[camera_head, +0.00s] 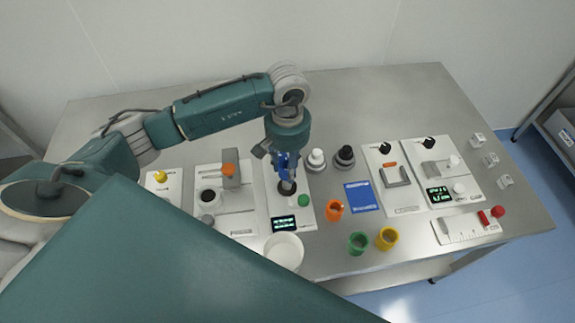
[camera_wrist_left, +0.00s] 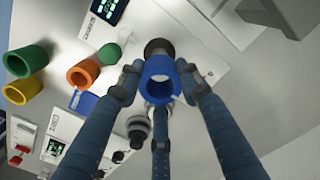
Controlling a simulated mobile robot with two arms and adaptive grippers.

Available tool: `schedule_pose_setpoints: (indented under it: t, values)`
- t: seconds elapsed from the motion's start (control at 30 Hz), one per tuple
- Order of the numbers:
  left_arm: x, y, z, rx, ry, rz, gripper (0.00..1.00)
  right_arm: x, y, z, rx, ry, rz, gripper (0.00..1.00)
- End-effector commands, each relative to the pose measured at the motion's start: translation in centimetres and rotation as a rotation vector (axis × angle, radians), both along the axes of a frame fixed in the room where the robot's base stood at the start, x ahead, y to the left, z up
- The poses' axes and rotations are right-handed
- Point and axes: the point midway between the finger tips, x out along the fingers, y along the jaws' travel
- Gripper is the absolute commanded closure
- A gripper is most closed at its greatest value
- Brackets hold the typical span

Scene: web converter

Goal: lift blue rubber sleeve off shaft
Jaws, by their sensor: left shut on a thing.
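The blue rubber sleeve (camera_wrist_left: 161,80) sits between the three fingers of my left gripper (camera_wrist_left: 160,92) in the left wrist view, with its open end towards the camera. The gripper is shut on it. In the head view my left gripper (camera_head: 286,163) points down over a white station plate (camera_head: 277,205), and its fingers largely hide the sleeve. A dark round shaft (camera_wrist_left: 158,46) shows just beyond the sleeve in the wrist view. I cannot tell whether the sleeve is still around the shaft or clear of it. My right gripper is not in view.
Orange (camera_head: 335,210), green (camera_head: 358,243) and yellow (camera_head: 387,239) sleeves stand right of the station, near a blue mat (camera_head: 363,197). A white cup (camera_head: 285,252) stands in front. White-topped (camera_head: 316,159) and black (camera_head: 344,157) posts stand close to the gripper's right.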

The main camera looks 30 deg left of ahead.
Motion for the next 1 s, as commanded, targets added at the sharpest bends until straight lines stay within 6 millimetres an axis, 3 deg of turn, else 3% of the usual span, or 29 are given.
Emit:
schedule_pose_setpoints:
  t: [1.0]
  values:
    - [0.0,0.0,2.4,0.001,-0.001,0.0,1.0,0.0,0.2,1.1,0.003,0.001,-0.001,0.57]
